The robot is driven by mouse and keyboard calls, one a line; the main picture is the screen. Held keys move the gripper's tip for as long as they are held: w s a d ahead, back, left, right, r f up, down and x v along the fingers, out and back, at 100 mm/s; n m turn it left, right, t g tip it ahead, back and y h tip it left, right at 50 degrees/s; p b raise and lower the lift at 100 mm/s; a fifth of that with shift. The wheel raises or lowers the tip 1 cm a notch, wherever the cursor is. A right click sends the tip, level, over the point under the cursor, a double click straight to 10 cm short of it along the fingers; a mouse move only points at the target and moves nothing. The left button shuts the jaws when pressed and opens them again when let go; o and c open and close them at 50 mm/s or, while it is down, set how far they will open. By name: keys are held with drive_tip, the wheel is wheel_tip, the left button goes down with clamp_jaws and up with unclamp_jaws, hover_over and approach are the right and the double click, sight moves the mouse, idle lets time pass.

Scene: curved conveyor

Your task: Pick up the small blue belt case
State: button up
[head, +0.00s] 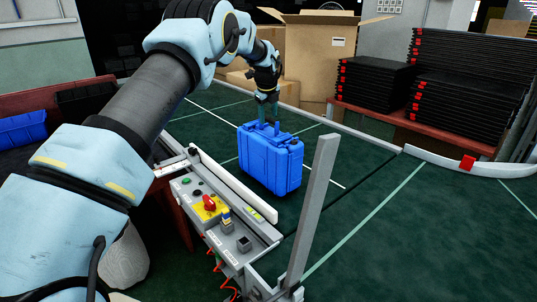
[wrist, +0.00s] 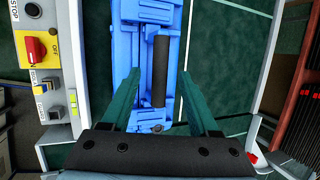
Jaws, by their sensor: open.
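The small blue belt case (head: 270,160) stands upright on the green conveyor belt in the head view, its handle on top. In the wrist view the case (wrist: 147,40) fills the upper middle, with its dark handle grip (wrist: 161,72) running lengthwise. My gripper (head: 267,112) is directly above the case, pointing down. In the wrist view my gripper (wrist: 160,85) is open, with one green finger on each side of the handle. I cannot tell whether the fingers touch the case; nothing is clamped between them.
A control box (head: 212,208) with a red switch lies along the belt's near edge, and a grey upright post (head: 316,200) stands right of it. Cardboard boxes (head: 318,55) and stacks of black trays (head: 455,90) are behind the belt. The green belt (head: 400,245) is clear at right.

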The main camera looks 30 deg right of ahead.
drive_tip(key=shift+w+d+f, duration=0.1)
drive_tip(key=shift+w+f, duration=0.05)
drive_tip(key=shift+f, duration=0.25)
clamp_jaws()
idle(1.1)
drive_tip(key=shift+r, duration=0.2)
